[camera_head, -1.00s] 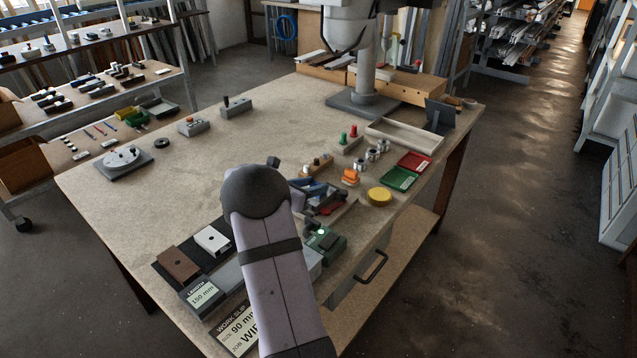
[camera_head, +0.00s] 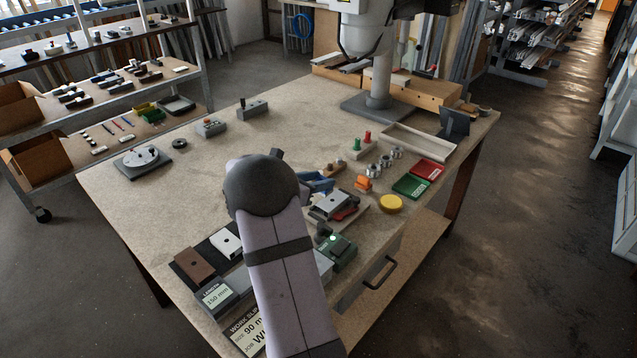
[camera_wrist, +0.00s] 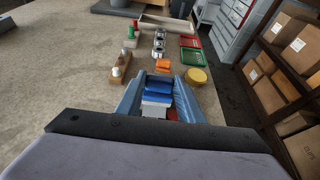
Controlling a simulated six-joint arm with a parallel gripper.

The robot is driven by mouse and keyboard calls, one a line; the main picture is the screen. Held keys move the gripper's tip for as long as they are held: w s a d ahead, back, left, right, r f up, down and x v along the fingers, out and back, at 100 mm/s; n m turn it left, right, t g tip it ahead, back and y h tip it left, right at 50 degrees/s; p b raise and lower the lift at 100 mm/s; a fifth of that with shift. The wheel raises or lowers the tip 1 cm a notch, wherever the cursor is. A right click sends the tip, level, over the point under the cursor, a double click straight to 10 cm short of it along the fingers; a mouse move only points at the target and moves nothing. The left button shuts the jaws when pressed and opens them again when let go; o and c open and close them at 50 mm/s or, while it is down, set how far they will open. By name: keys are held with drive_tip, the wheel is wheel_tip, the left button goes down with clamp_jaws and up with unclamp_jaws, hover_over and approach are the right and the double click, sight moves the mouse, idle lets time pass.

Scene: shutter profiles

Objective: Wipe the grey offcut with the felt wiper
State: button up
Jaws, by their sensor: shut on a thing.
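My gripper (camera_wrist: 159,98) has two blue fingers, closed around a darker blue block (camera_wrist: 158,86) that I take for the felt wiper. A pale grey layer shows just below that block; I cannot tell whether it is part of it. A grey piece with a dark spot (camera_head: 332,203), apparently the grey offcut, is at this tray, just right of and below the fingers. Contact between block and offcut cannot be made out.
A red item (camera_head: 346,213) lies by the grey piece. An orange item (camera_head: 363,184), a yellow disc (camera_head: 390,203) and a peg block (camera_head: 334,169) are close by. Brown (camera_head: 194,265) and white (camera_head: 225,242) pieces lie on a black mat.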

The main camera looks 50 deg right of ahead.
drive_tip(key=shift+r+p, duration=0.45)
drive_tip(key=shift+r, duration=0.45)
